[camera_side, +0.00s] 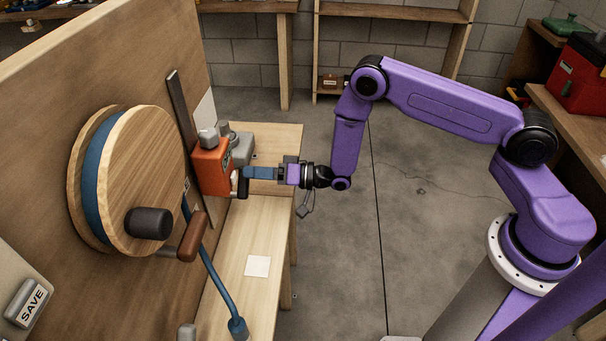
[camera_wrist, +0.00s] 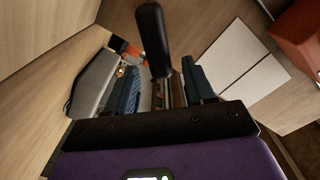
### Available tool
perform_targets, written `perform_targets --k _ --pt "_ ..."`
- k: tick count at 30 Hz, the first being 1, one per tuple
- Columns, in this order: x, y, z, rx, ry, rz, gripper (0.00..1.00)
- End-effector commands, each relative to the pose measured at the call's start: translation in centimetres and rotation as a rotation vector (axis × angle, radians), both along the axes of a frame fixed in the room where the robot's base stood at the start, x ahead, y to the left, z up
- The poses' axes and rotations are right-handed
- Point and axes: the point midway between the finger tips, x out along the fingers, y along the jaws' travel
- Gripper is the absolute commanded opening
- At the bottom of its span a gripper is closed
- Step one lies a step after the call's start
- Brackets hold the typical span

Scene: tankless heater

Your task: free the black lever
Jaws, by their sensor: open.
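The black lever (camera_wrist: 152,38) stands up in the wrist view as a rounded black handle, between the lines of my two blue fingers. In the side view, a short black handle (camera_side: 242,187) that looks like the same lever hangs at the right side of the orange box (camera_side: 211,167). My gripper (camera_side: 247,173) reaches in from the right, with its fingertips close to that handle. In the wrist view, my gripper (camera_wrist: 158,78) is open, one finger on each side of the lever's lower part. I cannot tell whether either finger touches it. The lever's base is partly hidden.
A wooden wheel (camera_side: 145,165) with a black knob (camera_side: 148,223) and brown crank handle (camera_side: 191,235) stands left on the board. A blue cable (camera_side: 211,268) runs down to the bench. A grey block (camera_side: 241,148) is beside the orange box. The bench front is mostly clear.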

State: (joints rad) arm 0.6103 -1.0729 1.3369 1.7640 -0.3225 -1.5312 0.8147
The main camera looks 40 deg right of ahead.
Motion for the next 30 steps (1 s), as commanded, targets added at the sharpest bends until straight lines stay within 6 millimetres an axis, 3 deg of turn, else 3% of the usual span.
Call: perform_targets --k 18,30 --pt "-8.7 -8.7 -0.1 -0.002 0.006 -0.001 0.53" --pt "-10.0 -10.0 0.0 0.000 0.002 0.000 0.53"
